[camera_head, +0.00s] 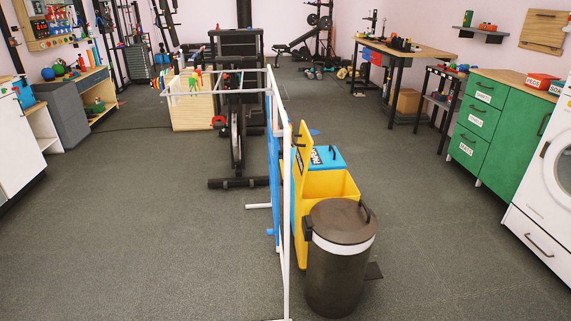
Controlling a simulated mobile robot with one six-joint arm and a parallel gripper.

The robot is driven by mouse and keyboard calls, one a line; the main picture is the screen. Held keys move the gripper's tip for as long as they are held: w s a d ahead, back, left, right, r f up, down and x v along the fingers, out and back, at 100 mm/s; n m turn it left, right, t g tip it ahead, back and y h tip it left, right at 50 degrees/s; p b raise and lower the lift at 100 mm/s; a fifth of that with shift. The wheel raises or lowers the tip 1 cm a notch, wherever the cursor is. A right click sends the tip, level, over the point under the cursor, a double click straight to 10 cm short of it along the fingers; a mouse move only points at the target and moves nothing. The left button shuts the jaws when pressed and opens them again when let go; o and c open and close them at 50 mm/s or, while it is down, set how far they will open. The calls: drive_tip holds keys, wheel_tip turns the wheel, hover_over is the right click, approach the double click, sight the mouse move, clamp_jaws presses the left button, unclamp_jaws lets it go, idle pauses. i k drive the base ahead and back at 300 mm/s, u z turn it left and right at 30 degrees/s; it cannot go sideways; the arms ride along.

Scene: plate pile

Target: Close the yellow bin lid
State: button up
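The yellow bin (331,184) stands right of the middle in the head view, in a row with other bins. Its top is open. Its yellow lid (304,150) stands upright along the bin's left side, seen nearly edge-on. The lower part of the bin is hidden behind a dark trash can. My gripper is not in view.
The dark trash can (338,270) with its lid down stands in front. A blue bin (326,157) with its lid down is behind. A white rack frame (287,210) stands close on the left. Green drawers (477,122) are at right. Floor (440,250) between is clear.

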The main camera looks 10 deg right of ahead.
sight(305, 145)
drive_tip(key=u, duration=0.05)
drive_tip(key=k, duration=0.45)
drive_tip(key=z, duration=0.05)
drive_tip(key=i, duration=0.9)
drive_tip(key=u, duration=0.85)
